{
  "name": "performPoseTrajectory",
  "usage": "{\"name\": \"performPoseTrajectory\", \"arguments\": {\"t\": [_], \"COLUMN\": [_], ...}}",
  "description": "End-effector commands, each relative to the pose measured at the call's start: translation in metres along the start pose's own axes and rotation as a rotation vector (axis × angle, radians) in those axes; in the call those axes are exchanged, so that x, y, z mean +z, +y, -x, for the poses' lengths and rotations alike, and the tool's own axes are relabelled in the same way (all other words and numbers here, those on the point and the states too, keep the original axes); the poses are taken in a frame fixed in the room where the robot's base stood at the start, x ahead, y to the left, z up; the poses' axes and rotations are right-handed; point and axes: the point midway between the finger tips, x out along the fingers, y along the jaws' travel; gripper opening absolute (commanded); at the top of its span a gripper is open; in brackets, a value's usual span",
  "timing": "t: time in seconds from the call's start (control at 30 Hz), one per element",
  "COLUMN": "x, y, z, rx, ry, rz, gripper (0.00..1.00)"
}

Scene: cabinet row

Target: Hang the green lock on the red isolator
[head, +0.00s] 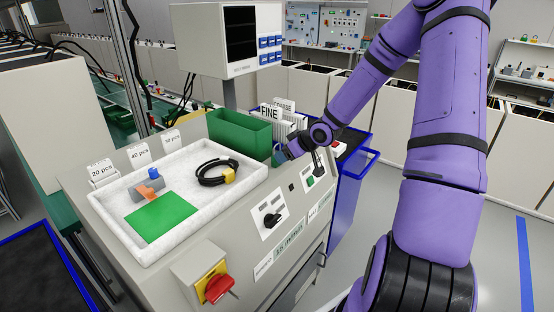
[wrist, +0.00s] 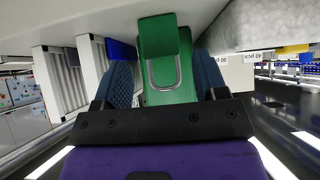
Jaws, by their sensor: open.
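The red isolator (head: 220,288) is a red rotary handle on a yellow plate, on a grey box at the cabinet's near front edge. The green lock (wrist: 158,35) shows in the wrist view as a green body with a silver U-shaped shackle whose bend points towards my gripper. My gripper (wrist: 163,84) is open, with a blue textured finger on each side of the shackle; I cannot tell whether they touch it. In the head view my gripper (head: 280,156) is low beside the right end of the green bin, and I cannot make out the lock there.
White FINE and COARSE racks (head: 284,124) stand close to my gripper. A black rotary switch (head: 271,219) is on the panel.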

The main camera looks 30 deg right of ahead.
Motion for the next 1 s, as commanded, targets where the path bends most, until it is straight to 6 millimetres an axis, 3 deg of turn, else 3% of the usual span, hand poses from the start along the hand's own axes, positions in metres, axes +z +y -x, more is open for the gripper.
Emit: {"name": "performPoseTrajectory", "arguments": {"t": [0.33, 0.8, 1.0], "x": [0.0, 0.0, 0.0], "y": [0.0, 0.0, 0.0], "z": [-0.037, -0.045, -0.045], "rx": [-0.001, 0.001, 0.001], "ry": [0.0, 0.0, 0.0], "rz": [0.0, 0.0, 0.0], "gripper": [0.66, 0.66, 0.43]}}
